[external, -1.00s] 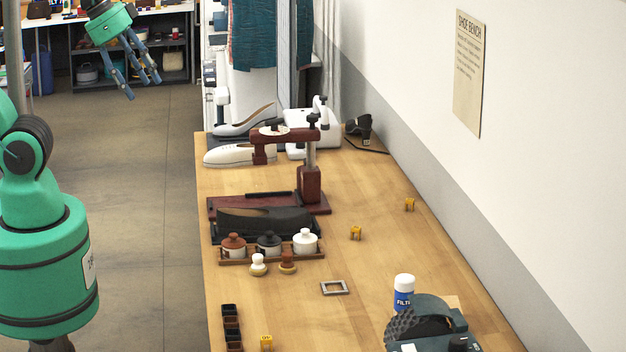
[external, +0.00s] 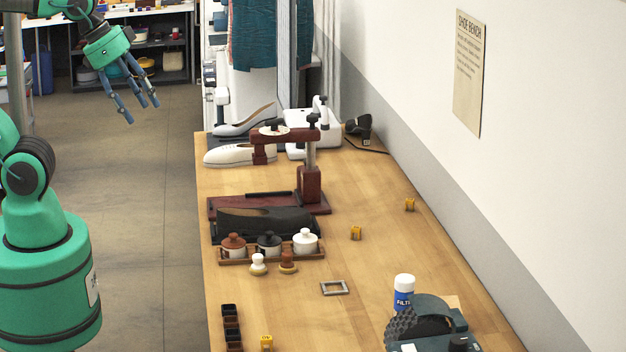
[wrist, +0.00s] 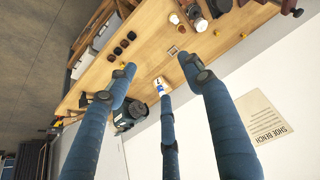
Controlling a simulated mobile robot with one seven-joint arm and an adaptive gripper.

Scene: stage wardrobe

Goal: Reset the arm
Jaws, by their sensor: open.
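My gripper (external: 133,108) hangs in the air at the upper left of the external view, left of the bench and over the floor. Its blue fingers are spread open and nothing is between them. In the wrist view the open fingers (wrist: 160,85) reach up from the bottom edge, with the bench behind them at a distance. My green arm is at the left of the external view, clear of the bench.
The wooden bench (external: 370,205) holds shoes, a dark red press stand (external: 309,185), lidded pots (external: 268,244), a square metal frame (external: 334,288), a blue-and-white bottle (external: 403,292) and small yellow pieces (external: 356,233). A wall is on the right. The floor (external: 165,220) left of the bench is clear.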

